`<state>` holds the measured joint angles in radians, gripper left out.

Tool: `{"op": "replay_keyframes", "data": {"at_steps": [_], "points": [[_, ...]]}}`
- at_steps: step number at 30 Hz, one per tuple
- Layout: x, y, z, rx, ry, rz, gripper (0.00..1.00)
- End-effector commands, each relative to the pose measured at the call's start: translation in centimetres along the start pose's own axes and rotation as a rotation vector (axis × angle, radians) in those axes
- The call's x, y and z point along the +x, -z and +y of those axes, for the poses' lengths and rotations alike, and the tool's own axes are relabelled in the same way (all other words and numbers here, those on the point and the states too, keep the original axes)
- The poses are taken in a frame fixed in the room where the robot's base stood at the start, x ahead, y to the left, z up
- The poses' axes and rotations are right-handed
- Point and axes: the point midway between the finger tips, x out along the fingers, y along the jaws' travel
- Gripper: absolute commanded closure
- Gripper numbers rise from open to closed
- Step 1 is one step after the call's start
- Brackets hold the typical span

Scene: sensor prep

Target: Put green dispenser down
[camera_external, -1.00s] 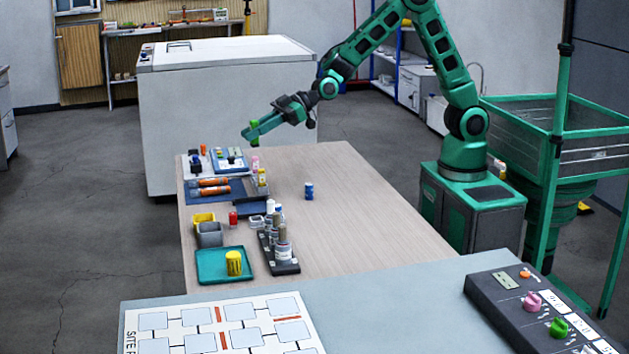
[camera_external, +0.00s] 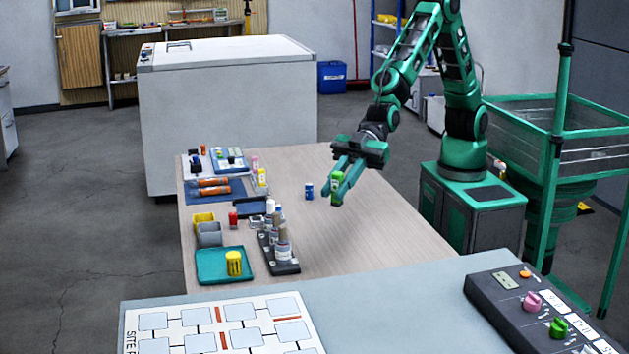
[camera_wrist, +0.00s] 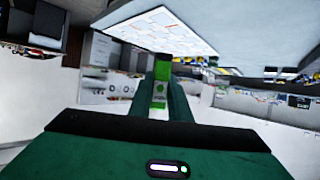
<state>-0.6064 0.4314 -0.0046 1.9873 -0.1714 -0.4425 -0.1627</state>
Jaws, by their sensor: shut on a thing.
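My gripper (camera_external: 335,187) is shut on the green dispenser (camera_external: 336,180), a small green piece with a pale label. It holds the dispenser over the wooden table (camera_external: 365,230), to the right of a blue cylinder (camera_external: 309,190). In the wrist view the dispenser (camera_wrist: 160,82) shows between the green fingers of my gripper (camera_wrist: 163,100). I cannot tell exactly how high it is above the table.
A rack of bottles (camera_external: 284,267), a teal tray (camera_external: 212,277) with a yellow cylinder (camera_external: 233,263), and bins (camera_external: 209,238) stand on the table's left side. The right part of the table is clear. A grey bench (camera_external: 400,310) lies in front.

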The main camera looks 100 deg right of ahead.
Motion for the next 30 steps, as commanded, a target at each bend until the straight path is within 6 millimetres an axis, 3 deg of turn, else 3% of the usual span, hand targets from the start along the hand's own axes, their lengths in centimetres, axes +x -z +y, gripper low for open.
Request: {"op": "replay_keyframes", "data": {"at_steps": [1, 8, 18, 24, 29, 30], "points": [[0.5, 0.3, -2.7, -0.012, 0.03, 0.001, 1.0], [1.4, 1.0, -13.4, -0.056, 0.14, 0.005, 1.0], [0.4, 0.9, -28.6, -0.113, 0.291, 0.011, 1.0], [-0.6, 0.7, -34.0, -0.133, 0.346, 0.014, 1.0], [-1.4, 0.5, -36.9, -0.143, 0.375, 0.014, 1.0], [-1.0, -0.4, -36.8, -0.143, 0.374, 0.01, 1.0]]}}
